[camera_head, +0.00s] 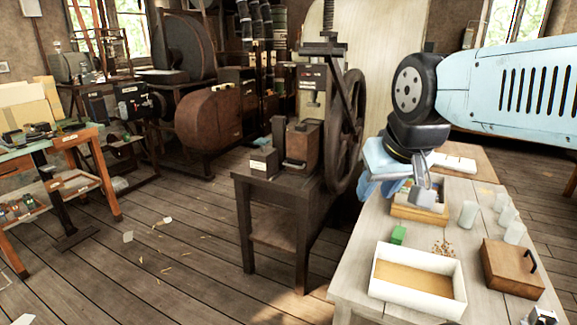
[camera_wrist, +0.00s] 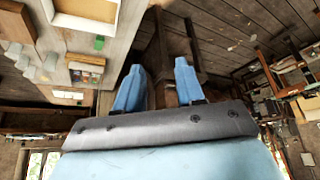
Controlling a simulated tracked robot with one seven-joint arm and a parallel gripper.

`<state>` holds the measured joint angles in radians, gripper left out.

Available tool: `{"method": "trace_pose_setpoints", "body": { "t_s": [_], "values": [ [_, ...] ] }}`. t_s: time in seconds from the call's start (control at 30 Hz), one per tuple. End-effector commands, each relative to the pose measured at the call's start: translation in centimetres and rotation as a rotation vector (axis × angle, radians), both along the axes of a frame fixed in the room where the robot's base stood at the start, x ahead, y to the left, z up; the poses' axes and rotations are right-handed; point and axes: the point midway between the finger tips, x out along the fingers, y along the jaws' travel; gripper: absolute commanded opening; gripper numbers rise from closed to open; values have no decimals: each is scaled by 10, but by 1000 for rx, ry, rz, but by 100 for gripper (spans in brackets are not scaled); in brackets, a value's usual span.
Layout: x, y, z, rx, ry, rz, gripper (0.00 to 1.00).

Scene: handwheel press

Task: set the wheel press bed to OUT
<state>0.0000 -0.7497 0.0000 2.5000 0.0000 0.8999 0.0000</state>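The wheel press (camera_head: 312,85) stands on a dark stand (camera_head: 270,183) in the middle of the head view. It has a tall screw on top and a large dark handwheel (camera_head: 347,135) on its right side. A brown block (camera_head: 302,142) with a handle-like bar sits low at its front; I cannot tell whether this is the bed or how it is set. A small box with a white label (camera_head: 264,160) sits left of it. My gripper (camera_head: 392,187) is right of the handwheel, above the pale table, apart from the press. In the wrist view my gripper (camera_wrist: 160,68) is open and empty.
The pale table (camera_head: 350,245) on the right holds a white tray (camera_head: 418,283), a green block (camera_head: 398,234), a brown box (camera_head: 513,266) and several pale cylinders (camera_head: 468,214). An orange workbench (camera_head: 85,140) stands at left. The plank floor (camera_head: 165,245) between is clear except scraps.

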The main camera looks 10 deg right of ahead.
Motion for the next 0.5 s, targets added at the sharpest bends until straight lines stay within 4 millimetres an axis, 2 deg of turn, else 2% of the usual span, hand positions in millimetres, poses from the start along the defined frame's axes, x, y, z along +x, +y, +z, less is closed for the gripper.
{"method": "trace_pose_setpoints", "body": {
  "t_s": [0.33,0.43,0.5],
  "values": [
    [1,0,1,0,-1,1,38],
    [9,-1,3,-7,-9,10,38],
    [23,-3,6,-17,-22,23,38]
  ]
}}
